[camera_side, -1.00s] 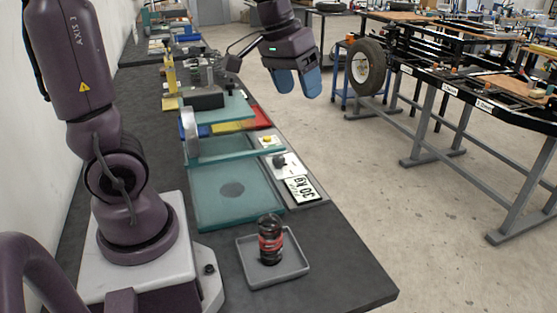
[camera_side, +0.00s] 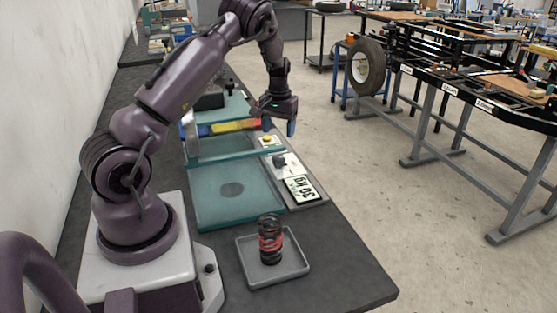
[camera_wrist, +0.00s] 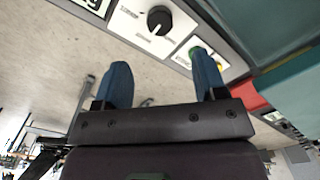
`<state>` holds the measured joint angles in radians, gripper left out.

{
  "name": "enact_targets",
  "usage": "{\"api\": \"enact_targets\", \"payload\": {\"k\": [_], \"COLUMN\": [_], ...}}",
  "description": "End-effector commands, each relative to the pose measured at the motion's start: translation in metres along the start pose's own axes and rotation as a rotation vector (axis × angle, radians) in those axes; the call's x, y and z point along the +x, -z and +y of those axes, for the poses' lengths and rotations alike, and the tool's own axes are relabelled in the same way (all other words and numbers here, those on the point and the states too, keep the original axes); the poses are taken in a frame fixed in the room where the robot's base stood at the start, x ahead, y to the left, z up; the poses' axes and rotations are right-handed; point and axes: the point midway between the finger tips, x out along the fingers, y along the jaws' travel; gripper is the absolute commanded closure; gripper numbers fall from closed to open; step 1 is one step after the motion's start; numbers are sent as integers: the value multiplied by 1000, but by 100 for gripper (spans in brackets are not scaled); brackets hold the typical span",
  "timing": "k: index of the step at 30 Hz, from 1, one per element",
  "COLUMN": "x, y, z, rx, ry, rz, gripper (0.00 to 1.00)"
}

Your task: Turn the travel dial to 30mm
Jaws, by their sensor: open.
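The travel dial is a black knob on a white plate. It sits right of the teal fixture in the side view (camera_side: 279,161) and at the top of the wrist view (camera_wrist: 159,19). A pale pointer mark shows on the knob, but the scale print is too small to read. My gripper (camera_side: 279,127) is open and empty, with blue fingers, above the far end of the panel in the side view. In the wrist view my gripper (camera_wrist: 160,60) has its fingers apart, pointing toward the panel edge, and is not touching the dial.
A yellow button (camera_side: 267,140) is beside the dial, near one finger in the wrist view. A black-and-red spring (camera_side: 270,240) stands in a grey tray (camera_side: 246,262). The teal fixture (camera_side: 215,210) lies left.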

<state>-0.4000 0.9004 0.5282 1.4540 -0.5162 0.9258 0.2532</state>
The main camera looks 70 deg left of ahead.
Motion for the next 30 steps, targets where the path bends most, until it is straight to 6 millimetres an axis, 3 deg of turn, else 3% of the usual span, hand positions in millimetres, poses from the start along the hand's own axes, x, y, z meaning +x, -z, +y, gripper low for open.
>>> {"api": "enact_targets", "payload": {"k": [9, 15, 28, 29, 30], "x": [69, 97, 108, 108, 108], "y": [-2, -1, -1, -1, -1], "z": [0, 0, 0, 0, 0], "rx": [0, -1, 1, 1, 1], "ry": [1, 0, -1, -1, -1], "rz": [-6, -1, 0, 0, 0], "gripper": [35, 35, 35, 37, 47]}}
